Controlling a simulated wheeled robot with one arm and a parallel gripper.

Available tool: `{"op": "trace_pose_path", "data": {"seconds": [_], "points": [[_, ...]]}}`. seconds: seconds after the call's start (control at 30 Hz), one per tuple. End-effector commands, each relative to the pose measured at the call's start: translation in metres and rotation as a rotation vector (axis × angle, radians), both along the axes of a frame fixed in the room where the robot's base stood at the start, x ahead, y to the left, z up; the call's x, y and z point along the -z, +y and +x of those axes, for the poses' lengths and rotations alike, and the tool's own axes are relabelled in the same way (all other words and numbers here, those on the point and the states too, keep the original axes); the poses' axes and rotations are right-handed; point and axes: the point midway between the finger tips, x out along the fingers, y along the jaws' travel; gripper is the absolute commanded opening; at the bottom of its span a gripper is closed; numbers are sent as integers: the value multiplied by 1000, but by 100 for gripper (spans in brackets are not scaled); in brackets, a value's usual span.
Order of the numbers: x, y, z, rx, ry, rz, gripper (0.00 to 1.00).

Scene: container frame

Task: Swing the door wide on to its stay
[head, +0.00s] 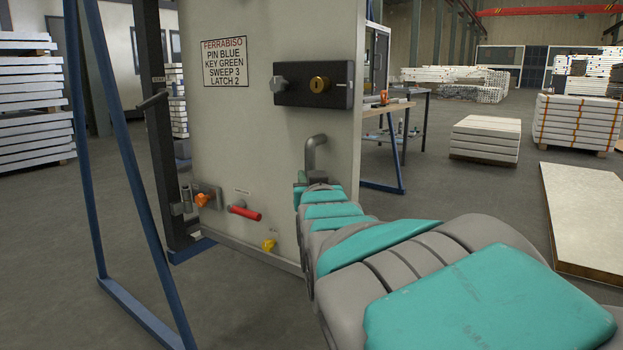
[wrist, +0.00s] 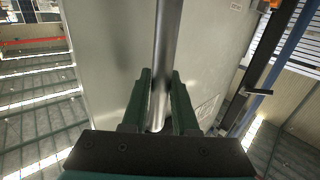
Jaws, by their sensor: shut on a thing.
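The pale grey door (head: 235,130) stands in front of me, its lower edge running nearer toward the right, at an angle to the dark post (head: 158,140) on its left. A bent grey pull handle (head: 316,143) is on its right half. My gripper (wrist: 158,95) is shut around the handle's bar (wrist: 166,50) in the wrist view. In the head view my arm hides most of the grip. Low on the door are a red lever (head: 245,212), an orange knob (head: 202,200) and a yellow knob (head: 269,245). I cannot tell which part is the stay.
A black lock plate (head: 313,85) and a printed label (head: 225,62) are on the door. Blue frame legs (head: 120,150) stand at the left. A workbench (head: 405,110) and stacked panels (head: 485,138) are behind at right.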

Motion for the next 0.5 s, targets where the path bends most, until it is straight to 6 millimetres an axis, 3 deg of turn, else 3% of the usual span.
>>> {"op": "trace_pose_path", "data": {"seconds": [0.23, 0.27, 0.5], "points": [[0, 3, 0, -6, 1, -4, 0], [1, 3, 0, -6, 1, -4, 28], [1, 1, 0, -3, 2, -2, 55]]}}
